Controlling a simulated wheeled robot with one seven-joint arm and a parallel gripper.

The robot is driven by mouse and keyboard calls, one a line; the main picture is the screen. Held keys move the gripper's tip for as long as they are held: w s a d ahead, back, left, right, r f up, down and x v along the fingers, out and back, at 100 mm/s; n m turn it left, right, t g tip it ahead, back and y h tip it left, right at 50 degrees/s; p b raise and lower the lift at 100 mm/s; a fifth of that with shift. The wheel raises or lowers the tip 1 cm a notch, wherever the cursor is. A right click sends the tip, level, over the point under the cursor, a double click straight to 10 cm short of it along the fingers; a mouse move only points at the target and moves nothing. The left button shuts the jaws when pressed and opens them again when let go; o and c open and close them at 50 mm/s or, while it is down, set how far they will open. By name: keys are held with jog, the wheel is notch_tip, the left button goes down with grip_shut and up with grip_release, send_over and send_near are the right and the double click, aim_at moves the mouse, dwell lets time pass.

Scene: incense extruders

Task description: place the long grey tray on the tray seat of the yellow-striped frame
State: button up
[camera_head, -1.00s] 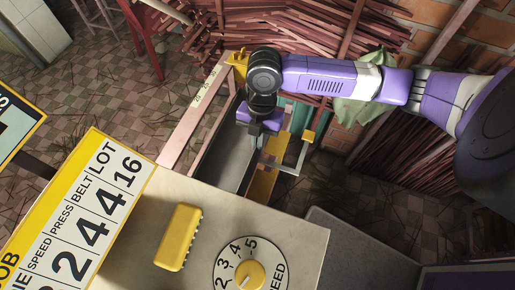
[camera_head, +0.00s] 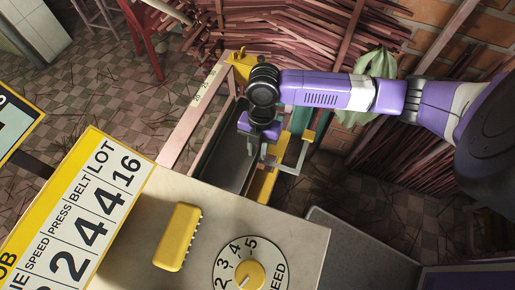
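The long grey tray (camera_head: 230,163) lies lengthwise between the pale numbered rail (camera_head: 190,118) and a yellow bar (camera_head: 262,186), beyond the cream machine top. Its near end is hidden behind the machine. My gripper (camera_head: 262,156) points down at the tray's right edge, with grey fingers close to its side wall. I cannot tell whether the fingers are closed on that wall or only beside it. The tray seat cannot be made out clearly.
The cream machine top (camera_head: 180,215) carries a yellow block (camera_head: 178,237) and a speed dial (camera_head: 250,272). A yellow-edged number board (camera_head: 85,215) stands at left. Bundles of reddish sticks (camera_head: 300,40) fill the back. Tiled floor is open at left.

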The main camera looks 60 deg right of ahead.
notch_tip(320, 180, up, 12)
jog(key=d, duration=0.2)
jog(key=shift+w, duration=0.2)
dwell(0.3)
jog(key=shift+r, duration=0.1)
dwell(0.4)
